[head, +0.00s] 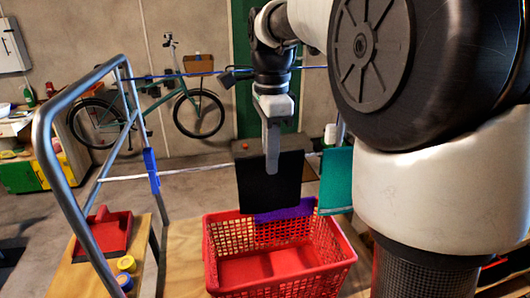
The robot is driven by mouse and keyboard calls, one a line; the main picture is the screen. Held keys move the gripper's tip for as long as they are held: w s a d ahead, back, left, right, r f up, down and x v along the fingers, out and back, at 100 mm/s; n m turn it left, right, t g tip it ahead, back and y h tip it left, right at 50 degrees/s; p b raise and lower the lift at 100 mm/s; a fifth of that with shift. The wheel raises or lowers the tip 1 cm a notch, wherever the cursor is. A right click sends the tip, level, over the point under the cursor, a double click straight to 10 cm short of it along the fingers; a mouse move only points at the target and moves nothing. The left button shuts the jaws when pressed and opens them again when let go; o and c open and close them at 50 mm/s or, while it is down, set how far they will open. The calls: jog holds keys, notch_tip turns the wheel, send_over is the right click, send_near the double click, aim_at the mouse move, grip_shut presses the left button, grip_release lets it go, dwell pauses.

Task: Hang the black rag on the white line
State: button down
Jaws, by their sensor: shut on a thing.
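My gripper (271,165) points down and is shut on the top edge of the black rag (269,188). The rag hangs flat and upright below the fingers, above the back of the red basket. The white line (200,168) runs across the picture at the height of the rag's upper part. The rag hides a stretch of it. I cannot tell whether rag and line touch. A blue cloth (151,171) hangs on the line at left, and a teal cloth (335,181) hangs at right, close beside the black rag.
The red basket (222,272) stands below, with a purple cloth (284,211) at its back side. A blue line (210,73) runs higher up, with a dark item on it. A grey metal frame (45,140) stands left. A red dustpan (103,235) lies on the wooden surface.

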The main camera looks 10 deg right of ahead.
jog(key=shift+f, duration=0.1)
jog(key=c, duration=1.7)
grip_release()
jog(key=shift+c, duration=0.2)
notch_tip(320, 180, up, 17)
jog(key=p, duration=0.3)
jog(key=s+f+n+t, duration=0.5)
jog(key=s+f+n, duration=1.3)
jog(key=shift+s+t, duration=0.2)
jog(key=shift+t, duration=0.1)
